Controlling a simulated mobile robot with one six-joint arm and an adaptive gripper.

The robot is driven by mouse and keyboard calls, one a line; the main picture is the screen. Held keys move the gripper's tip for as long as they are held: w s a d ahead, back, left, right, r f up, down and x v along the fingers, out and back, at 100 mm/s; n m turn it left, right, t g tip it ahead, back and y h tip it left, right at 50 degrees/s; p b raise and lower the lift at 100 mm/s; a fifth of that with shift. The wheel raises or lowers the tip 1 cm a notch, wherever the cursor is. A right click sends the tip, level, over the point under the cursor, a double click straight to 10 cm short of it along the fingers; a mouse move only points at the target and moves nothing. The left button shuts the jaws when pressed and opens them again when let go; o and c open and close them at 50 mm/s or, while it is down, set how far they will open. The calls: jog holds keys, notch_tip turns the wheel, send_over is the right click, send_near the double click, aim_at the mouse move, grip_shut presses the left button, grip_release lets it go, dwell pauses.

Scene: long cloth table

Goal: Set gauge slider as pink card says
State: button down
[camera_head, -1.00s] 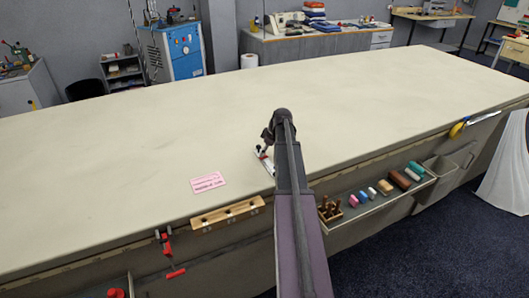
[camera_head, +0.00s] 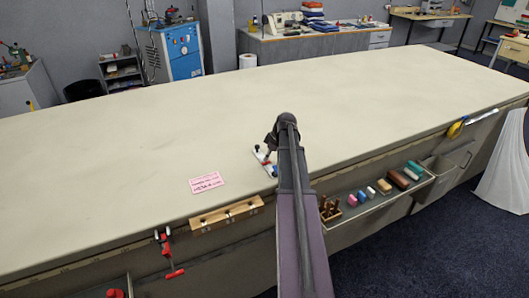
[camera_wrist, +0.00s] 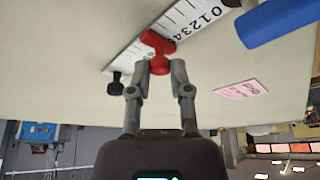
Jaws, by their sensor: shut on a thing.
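The gauge is a white ruler-like scale (camera_wrist: 192,25) with black digits, lying on the cloth table. It also shows small beside my arm in the head view (camera_head: 258,152). A red slider (camera_wrist: 157,42) sits on the scale. My gripper (camera_wrist: 160,68) is shut on the slider's red knob; in the head view my gripper (camera_head: 269,156) is partly hidden by my arm. I cannot make out the exact reading at the slider. The pink card (camera_head: 207,183) lies flat to the left of the gauge, also in the wrist view (camera_wrist: 240,89); its writing is too small to read.
A wooden block rail (camera_head: 227,215) and a red clamp (camera_head: 165,245) are at the near edge. A tray (camera_head: 385,198) holds several coloured blocks. The table beyond is clear.

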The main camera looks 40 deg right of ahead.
jog(key=shift+s+a, duration=0.15)
jog(key=shift+s, duration=0.35)
jog(key=c, duration=0.6)
grip_release()
jog(key=shift+o, duration=0.2)
jog(key=shift+w, duration=0.15)
